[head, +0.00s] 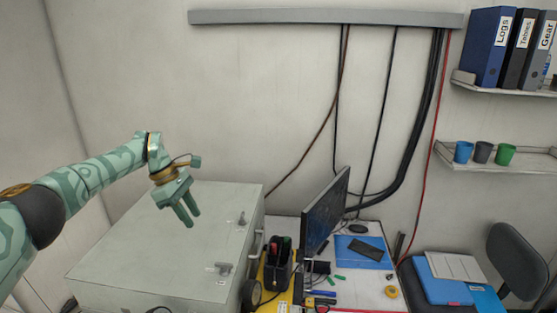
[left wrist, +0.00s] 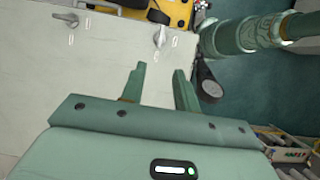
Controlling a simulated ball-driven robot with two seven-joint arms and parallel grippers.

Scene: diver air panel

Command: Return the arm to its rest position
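My left gripper (head: 190,220) hangs at the end of the green left arm, above the top of a pale cabinet (head: 130,245). In the left wrist view its two fingers (left wrist: 160,70) stand apart with nothing between them. The gripper is open and empty and does not appear to touch anything. The cabinet top has two small grey lever handles, a nearer one (head: 225,268) and a farther one (head: 241,219). They also show in the left wrist view, one at the upper left (left wrist: 68,18) and one near the top middle (left wrist: 160,37). My right gripper is not in view.
Right of the cabinet stand a dark holder with pens (head: 279,270) and a monitor (head: 325,212) on a white desk. A blue mat (head: 362,252) lies beyond. A chair (head: 517,262) stands far right. Shelves with binders (head: 489,48) and cups hang on the wall.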

